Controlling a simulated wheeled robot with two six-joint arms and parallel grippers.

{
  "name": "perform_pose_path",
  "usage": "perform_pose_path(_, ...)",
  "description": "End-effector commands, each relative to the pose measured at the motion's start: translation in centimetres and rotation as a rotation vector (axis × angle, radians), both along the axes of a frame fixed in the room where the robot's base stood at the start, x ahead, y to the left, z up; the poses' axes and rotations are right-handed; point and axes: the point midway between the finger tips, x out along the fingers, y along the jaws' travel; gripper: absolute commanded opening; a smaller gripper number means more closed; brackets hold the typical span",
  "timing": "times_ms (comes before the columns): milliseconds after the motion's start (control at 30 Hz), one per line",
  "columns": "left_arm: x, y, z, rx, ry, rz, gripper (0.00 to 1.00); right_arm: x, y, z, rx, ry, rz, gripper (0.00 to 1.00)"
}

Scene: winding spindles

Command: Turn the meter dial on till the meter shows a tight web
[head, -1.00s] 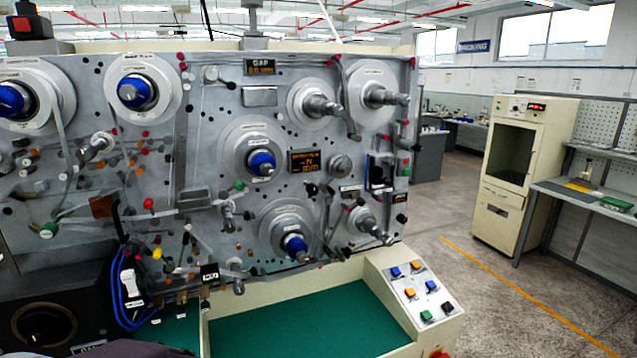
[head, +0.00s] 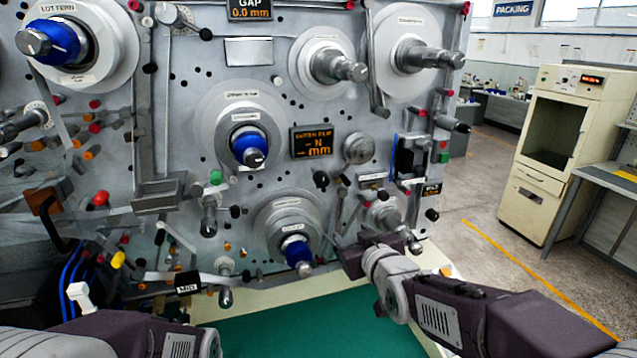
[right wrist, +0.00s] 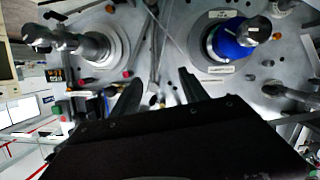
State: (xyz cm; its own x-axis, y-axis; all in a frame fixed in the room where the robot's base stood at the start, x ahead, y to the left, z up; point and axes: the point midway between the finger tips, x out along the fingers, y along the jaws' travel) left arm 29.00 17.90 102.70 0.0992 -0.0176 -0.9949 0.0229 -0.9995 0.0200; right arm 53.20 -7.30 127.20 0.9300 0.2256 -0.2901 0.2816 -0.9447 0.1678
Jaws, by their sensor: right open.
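The meter (head: 311,142) is a small black display on the grey machine panel. Its orange text shows dashes before N and mm, with no number I can read. A round grey knob (head: 358,148), which may be the meter dial, sits just right of it. My right gripper (head: 352,243) is in front of the lower right of the panel, below the meter and knob. In the right wrist view its two dark fingers (right wrist: 160,87) are apart with nothing between them. The fingertips are hard to make out in the head view. My left arm shows at the lower left, but its gripper is out of view.
Blue-hubbed spindles (head: 249,147) and metal-hubbed ones (head: 330,66) stick out around the meter. A gap display (head: 249,8) is above. A lower blue-hubbed spindle (head: 298,252) stands left of my right gripper. A green worktop (head: 290,325) lies below the panel.

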Motion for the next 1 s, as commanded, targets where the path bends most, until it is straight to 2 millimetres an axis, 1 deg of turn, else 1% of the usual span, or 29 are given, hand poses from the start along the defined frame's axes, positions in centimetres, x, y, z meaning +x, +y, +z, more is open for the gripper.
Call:
perform_pose_path(33,0.0,0.0,-0.6,0.0,0.0,0.0,0.36,0.5,1.6,2.6,0.009,-0.098,0.033,0.52)
perform_pose_path(100,0.0,0.0,-0.8,0.0,0.0,0.0,0.36,0.7,3.1,6.0,0.023,-0.208,0.064,0.52)
perform_pose_path(133,0.0,0.0,-0.8,0.0,0.0,0.0,0.36,0.7,3.5,7.0,0.028,-0.242,0.072,0.52)
perform_pose_path(200,0.0,0.0,-0.8,0.0,0.0,0.0,0.36,0.7,4.0,8.4,0.033,-0.288,0.083,0.52)
perform_pose_path(267,0.0,0.0,-0.8,0.0,0.0,0.0,0.36,0.7,4.2,8.9,0.035,-0.3,0.085,0.52)
perform_pose_path(367,0.0,0.0,-0.5,0.0,0.0,0.0,0.36,1.0,4.2,8.9,0.034,-0.297,0.084,0.52)
perform_pose_path(467,0.0,0.0,0.4,0.0,0.0,0.0,0.36,2.4,4.7,9.0,0.034,-0.293,0.083,0.52)
perform_pose_path(600,0.0,0.0,1.9,0.0,0.0,0.0,0.36,5.3,5.6,9.1,0.033,-0.291,0.083,0.52)
perform_pose_path(733,0.0,0.0,2.9,0.0,0.0,0.0,0.36,7.6,6.3,9.0,0.034,-0.29,0.083,0.52)
perform_pose_path(833,0.0,0.0,3.3,0.0,0.0,0.0,0.36,8.7,6.7,8.9,0.034,-0.292,0.083,0.52)
perform_pose_path(1000,0.0,0.0,3.4,0.0,0.0,0.0,0.36,9.4,6.9,8.6,0.034,-0.293,0.082,0.52)
